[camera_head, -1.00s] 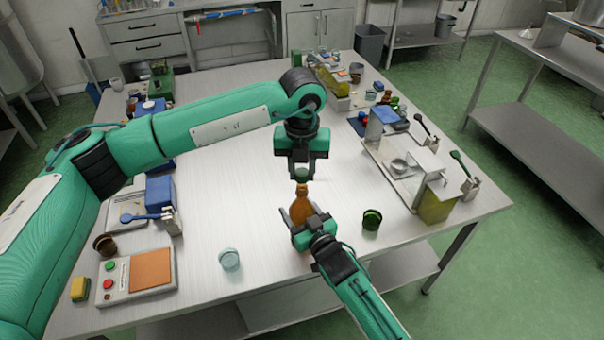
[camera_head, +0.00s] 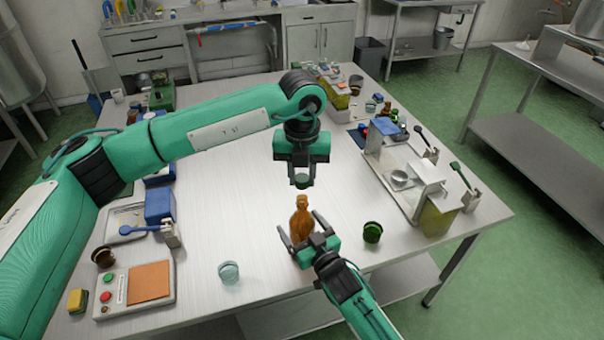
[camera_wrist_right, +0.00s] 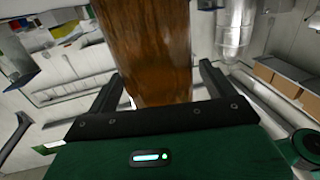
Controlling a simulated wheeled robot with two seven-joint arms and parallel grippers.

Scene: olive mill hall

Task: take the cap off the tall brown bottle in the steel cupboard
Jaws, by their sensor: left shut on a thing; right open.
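The tall brown bottle (camera_head: 301,218) stands upright on the steel table, its narrow neck bare. It also fills the upper middle of the right wrist view (camera_wrist_right: 150,45). My left gripper (camera_head: 302,182) is above the bottle's neck, pointing down. It is shut on a small dark cap, mostly hidden by the fingers, with a gap between it and the bottle's mouth. My right gripper (camera_head: 302,238) is open, with one finger on each side of the bottle's lower body; the right wrist view shows its fingers (camera_wrist_right: 165,90) standing apart from the glass.
A green cup (camera_head: 372,232) stands right of the bottle and a clear glass cup (camera_head: 229,272) to its left front. A button panel (camera_head: 135,290) lies at front left. A tray with a stand (camera_head: 400,185) is at right. The table between is bare.

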